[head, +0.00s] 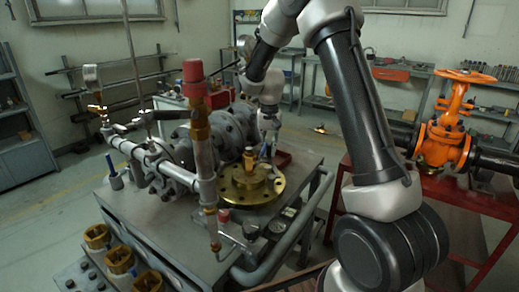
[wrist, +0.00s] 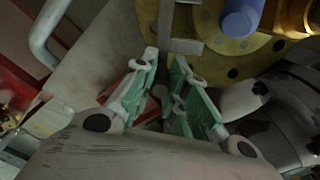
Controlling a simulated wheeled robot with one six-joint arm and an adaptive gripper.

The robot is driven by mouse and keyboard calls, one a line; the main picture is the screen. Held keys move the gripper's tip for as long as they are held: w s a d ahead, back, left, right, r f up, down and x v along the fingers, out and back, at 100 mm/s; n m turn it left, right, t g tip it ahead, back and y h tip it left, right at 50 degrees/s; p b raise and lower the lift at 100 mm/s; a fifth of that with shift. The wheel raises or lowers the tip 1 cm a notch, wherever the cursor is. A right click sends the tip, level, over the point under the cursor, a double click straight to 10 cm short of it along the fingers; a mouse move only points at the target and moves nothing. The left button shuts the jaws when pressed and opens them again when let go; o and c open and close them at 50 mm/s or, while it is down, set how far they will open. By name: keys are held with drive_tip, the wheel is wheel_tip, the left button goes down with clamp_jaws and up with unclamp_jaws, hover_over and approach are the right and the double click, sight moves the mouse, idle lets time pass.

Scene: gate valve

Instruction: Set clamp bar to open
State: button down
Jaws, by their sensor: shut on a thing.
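My gripper (wrist: 165,60) reaches down beside a round brass flange (wrist: 215,30) in the wrist view. Its two green-padded fingers are closed in around a narrow grey metal bar (wrist: 166,22), which I take to be the clamp bar. The bar runs up along the flange's edge, with a short grey cross piece at its side. The fingers hide its lower part. In the head view my gripper (head: 268,135) is above the brass flange (head: 250,188) on the grey bench. The bar is too small to make out there.
A blue pin (wrist: 242,18) and a brass fitting stand on the flange. An upright pipe with a red cap (head: 195,80) rises left of it. Grey pipework lies behind and along the bench's right edge. An orange valve (head: 447,130) stands on a red table at right.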

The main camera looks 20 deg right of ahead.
drive_tip(key=shift+s+d+m, duration=0.15)
drive_tip(key=shift+d+m, duration=0.15)
drive_tip(key=shift+d, duration=0.15)
drive_tip(key=shift+s+d, duration=0.45)
drive_tip(key=shift+d, duration=0.4)
drive_tip(key=c, duration=1.4)
unclamp_jaws()
drive_tip(key=shift+o, duration=0.2)
drive_tip(key=shift+r, duration=0.1)
wheel_tip(320, 180, up, 12)
